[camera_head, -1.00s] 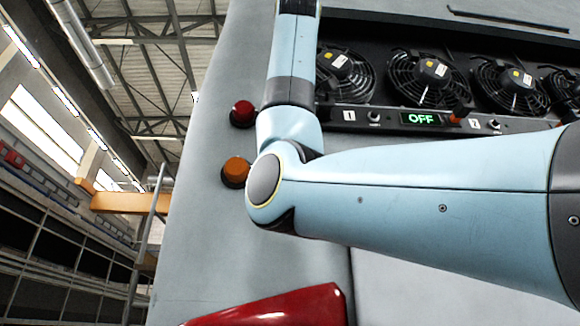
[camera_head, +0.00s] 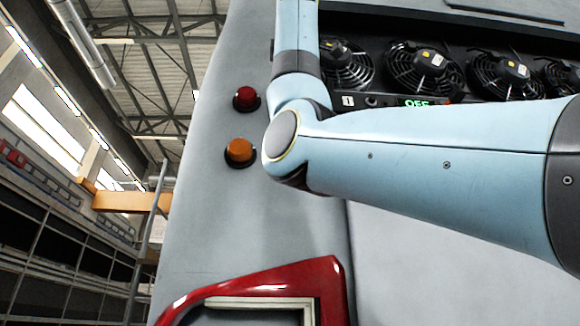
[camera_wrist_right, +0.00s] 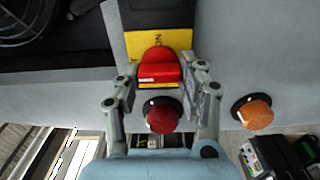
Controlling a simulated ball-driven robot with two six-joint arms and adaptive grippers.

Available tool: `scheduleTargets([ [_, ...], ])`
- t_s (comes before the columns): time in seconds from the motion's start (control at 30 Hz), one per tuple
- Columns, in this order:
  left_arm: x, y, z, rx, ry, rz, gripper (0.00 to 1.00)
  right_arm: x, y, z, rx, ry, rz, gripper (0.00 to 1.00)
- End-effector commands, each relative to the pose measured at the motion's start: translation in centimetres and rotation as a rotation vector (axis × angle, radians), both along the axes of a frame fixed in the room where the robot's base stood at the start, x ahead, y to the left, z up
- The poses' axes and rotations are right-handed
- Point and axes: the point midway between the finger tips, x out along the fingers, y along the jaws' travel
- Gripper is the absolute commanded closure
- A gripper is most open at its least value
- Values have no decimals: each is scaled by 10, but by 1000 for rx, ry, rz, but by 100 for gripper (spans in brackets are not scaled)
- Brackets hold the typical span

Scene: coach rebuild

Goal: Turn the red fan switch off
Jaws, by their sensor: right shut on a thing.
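The red fan switch (camera_wrist_right: 158,68) is a red knob on a yellow plate (camera_wrist_right: 116,45) in the right wrist view. My right gripper (camera_wrist_right: 160,76) is shut on this knob, with one finger on each side. The switch and this gripper do not show in the head view, where my right arm reaches up across the picture. A green display (camera_head: 420,102) under the fans reads OFF, its lower part hidden by my arm. My left gripper is in neither view.
Several black fans (camera_head: 421,68) sit in a dark recess at upper right. A red lamp (camera_head: 246,98) and an orange lamp (camera_head: 240,152) stick out of the grey panel; the red one (camera_wrist_right: 161,115) is close below the switch. A red frame (camera_head: 332,285) is at the bottom.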

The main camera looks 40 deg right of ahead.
Motion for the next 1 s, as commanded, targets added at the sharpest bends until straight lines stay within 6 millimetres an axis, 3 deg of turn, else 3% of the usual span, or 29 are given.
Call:
scheduleTargets([
  [0.5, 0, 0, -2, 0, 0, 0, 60, 1, 1, -2, -16, 16, 1, 92],
  [0.53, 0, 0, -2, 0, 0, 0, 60, 1, 1, -2, -16, 16, 1, 59],
  [0.7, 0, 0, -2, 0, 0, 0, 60, 1, 1, -1, -16, 14, 1, 37],
  [1.0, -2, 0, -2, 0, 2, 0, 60, -2, 2, -1, -15, 12, 1, 37],
])
